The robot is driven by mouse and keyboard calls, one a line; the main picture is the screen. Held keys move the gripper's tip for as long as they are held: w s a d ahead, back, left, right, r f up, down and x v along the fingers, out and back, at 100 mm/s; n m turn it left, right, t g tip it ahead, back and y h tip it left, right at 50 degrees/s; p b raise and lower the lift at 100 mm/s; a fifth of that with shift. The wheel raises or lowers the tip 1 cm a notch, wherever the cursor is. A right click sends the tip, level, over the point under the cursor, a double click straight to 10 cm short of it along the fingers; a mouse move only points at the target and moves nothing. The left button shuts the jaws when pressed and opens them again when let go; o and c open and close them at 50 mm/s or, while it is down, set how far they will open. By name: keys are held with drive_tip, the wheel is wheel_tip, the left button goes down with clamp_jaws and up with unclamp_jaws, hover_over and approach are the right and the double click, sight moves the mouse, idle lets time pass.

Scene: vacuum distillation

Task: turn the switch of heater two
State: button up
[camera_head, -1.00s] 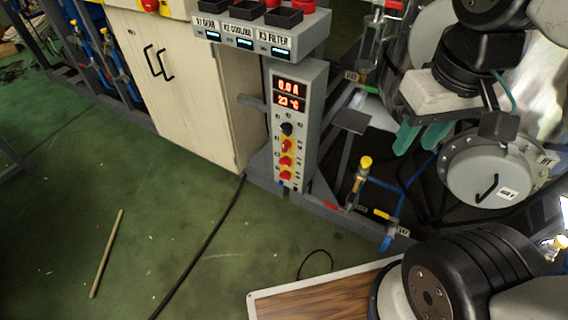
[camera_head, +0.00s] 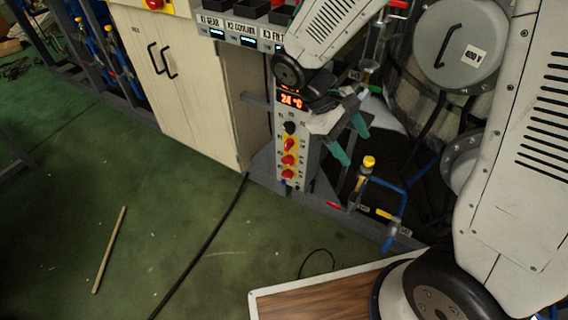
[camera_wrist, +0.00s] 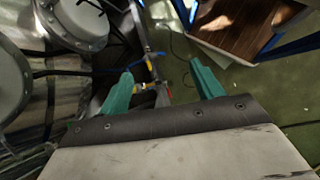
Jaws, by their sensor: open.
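The grey control panel (camera_head: 284,184) stands upright beside the cabinet. My gripper (camera_head: 350,140), with teal fingers, is open and empty, just right of the panel and apart from the switches. My arm hides part of the panel's top. In the wrist view, my open gripper (camera_wrist: 161,70) shows, with no panel switch recognisable.
A blue pipe stand with a yellow-capped valve (camera_head: 368,162) stands low right of the panel. A pale cabinet (camera_head: 190,95) is on the left. Round metal vessels (camera_head: 455,45) stand at right. A stick (camera_head: 108,250) and a black cable (camera_head: 205,245) lie on the open green floor.

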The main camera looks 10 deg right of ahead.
drive_tip(key=w+a+f+n+t+h, duration=0.25)
drive_tip(key=w+f+n, duration=0.2)
drive_tip(key=f, duration=0.25)
drive_tip(key=w+a+f+n+t+h, duration=0.1)
drive_tip(key=w+f+n+h, duration=0.2)
drive_tip(key=w+f, duration=0.3)
drive_tip(key=n+t+y, duration=0.3)
drive_tip(key=n+t, duration=0.7)
drive_tip(key=n, duration=0.3)
approach(286, 161)
drive_tip(key=x, duration=0.8)
drive_tip(key=shift+d, duration=0.1)
drive_tip(key=c, duration=1)
